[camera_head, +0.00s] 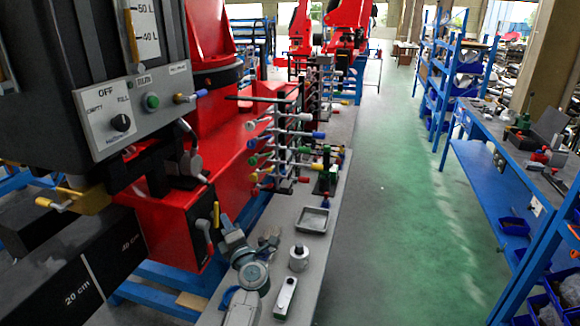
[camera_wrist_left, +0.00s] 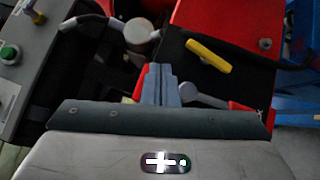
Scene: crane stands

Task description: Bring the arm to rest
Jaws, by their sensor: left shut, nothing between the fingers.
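My left arm comes in from the bottom of the head view, and its gripper (camera_head: 226,222) is near the front of the red crane stand (camera_head: 180,240). The gripper also shows in the left wrist view (camera_wrist_left: 158,72), with its two grey fingers together and nothing between them. A yellow-handled lever (camera_wrist_left: 208,56) is just beyond the fingertips, to the right. It shows in the head view (camera_head: 216,214) close to the gripper. I cannot tell whether they touch. My right gripper is in neither view.
A control panel (camera_head: 125,110) with a knob and green button is at upper left. A grey bench (camera_head: 325,240) holds a tray (camera_head: 313,220), a white cylinder (camera_head: 298,257) and a rack of coloured-tip levers (camera_head: 285,145). The green floor (camera_head: 420,220) is clear; blue shelving (camera_head: 455,75) stands right.

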